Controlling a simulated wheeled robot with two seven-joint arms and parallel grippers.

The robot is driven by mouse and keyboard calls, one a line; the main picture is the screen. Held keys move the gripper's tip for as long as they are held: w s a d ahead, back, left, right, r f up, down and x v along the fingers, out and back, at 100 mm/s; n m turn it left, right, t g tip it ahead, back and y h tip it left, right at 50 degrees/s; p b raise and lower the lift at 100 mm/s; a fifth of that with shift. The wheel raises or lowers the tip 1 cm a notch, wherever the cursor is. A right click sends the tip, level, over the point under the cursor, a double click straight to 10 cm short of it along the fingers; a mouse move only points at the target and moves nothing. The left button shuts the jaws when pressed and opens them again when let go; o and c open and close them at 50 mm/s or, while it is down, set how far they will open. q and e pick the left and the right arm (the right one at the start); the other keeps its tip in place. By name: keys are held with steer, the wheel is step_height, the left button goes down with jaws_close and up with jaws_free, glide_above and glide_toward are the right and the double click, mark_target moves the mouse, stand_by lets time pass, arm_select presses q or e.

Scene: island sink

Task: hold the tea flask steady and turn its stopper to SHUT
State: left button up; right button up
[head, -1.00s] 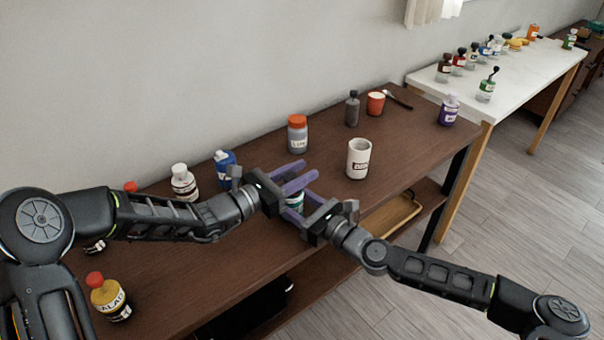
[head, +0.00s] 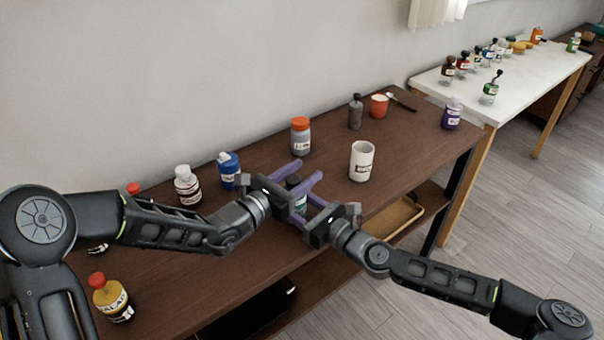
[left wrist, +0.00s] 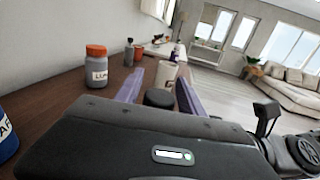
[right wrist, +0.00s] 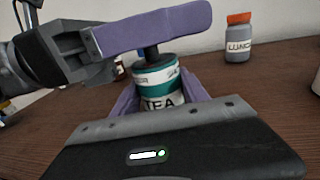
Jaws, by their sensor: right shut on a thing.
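The tea flask (right wrist: 160,85) is a small bottle with a teal band and a label reading TEA, upright on the brown table. In the head view the flask (head: 299,203) is partly hidden between my grippers. Its dark stopper (left wrist: 158,98) is on top; no SHUT mark is legible. My right gripper (right wrist: 160,100) has its purple fingers on both sides of the flask body, shut on it. My left gripper (head: 303,174) is at stopper height, its fingers open on either side of the stopper. In the left wrist view a gap shows between the stopper and these fingers.
A white mug (head: 361,161) and an orange-lidded jar (head: 300,136) stand behind the flask. A blue bottle (head: 228,171) and a white-capped bottle (head: 187,186) stand to the left. A yellow bottle (head: 112,298) is at the front left. The table's front edge is close.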

arm_select(q)
steer(key=shift+o, duration=0.5)
steer(key=shift+f, duration=0.1)
steer(key=shift+s+a, duration=0.1)
steer(key=shift+s, duration=0.05)
steer(key=v, duration=1.1)
steer(key=shift+s+a, duration=0.25)
arm_select(e)
steer(key=o, duration=1.6)
steer(key=shift+c, duration=0.2)
